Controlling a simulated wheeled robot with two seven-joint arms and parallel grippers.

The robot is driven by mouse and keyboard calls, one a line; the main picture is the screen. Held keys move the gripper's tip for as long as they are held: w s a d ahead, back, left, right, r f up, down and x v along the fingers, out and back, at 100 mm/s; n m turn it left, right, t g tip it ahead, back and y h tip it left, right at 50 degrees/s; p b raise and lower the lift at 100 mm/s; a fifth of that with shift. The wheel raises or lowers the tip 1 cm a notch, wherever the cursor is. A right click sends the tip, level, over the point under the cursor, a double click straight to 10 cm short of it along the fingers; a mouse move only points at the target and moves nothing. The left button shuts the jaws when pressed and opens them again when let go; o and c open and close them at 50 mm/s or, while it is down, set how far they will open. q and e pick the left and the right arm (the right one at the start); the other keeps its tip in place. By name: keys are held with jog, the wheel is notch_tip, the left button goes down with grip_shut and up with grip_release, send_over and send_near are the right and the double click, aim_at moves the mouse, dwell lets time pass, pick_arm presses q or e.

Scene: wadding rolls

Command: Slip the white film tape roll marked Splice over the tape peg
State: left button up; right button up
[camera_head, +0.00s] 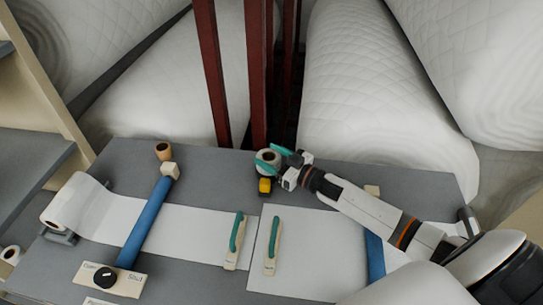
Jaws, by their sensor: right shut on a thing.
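A white roll (267,163) with a dark core is at the back middle of the grey table. My right gripper (268,157) has its teal fingers shut on this roll, and the arm reaches in from the right. The fingers hide part of the roll. No marking on it is readable, and I cannot tell whether it touches the table. The tape peg cannot be made out. My left gripper is not in view.
A yellow and black object (265,186) stands just in front of the held roll. A brown roll (163,151) stands at the back left. A blue bar (146,221) crosses the white sheet (190,222). Teal-handled tools (236,240) lie mid-table. Dark red posts (259,70) rise behind.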

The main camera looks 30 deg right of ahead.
jog(key=shift+s+f, duration=0.1)
jog(key=shift+f, duration=0.05)
dwell(0.5)
jog(key=shift+p, duration=0.4)
dwell(0.5)
jog(key=shift+f+b, duration=0.5)
jog(key=shift+f, duration=0.1)
dwell(0.4)
jog(key=shift+s+f, duration=0.1)
jog(key=shift+f, duration=0.05)
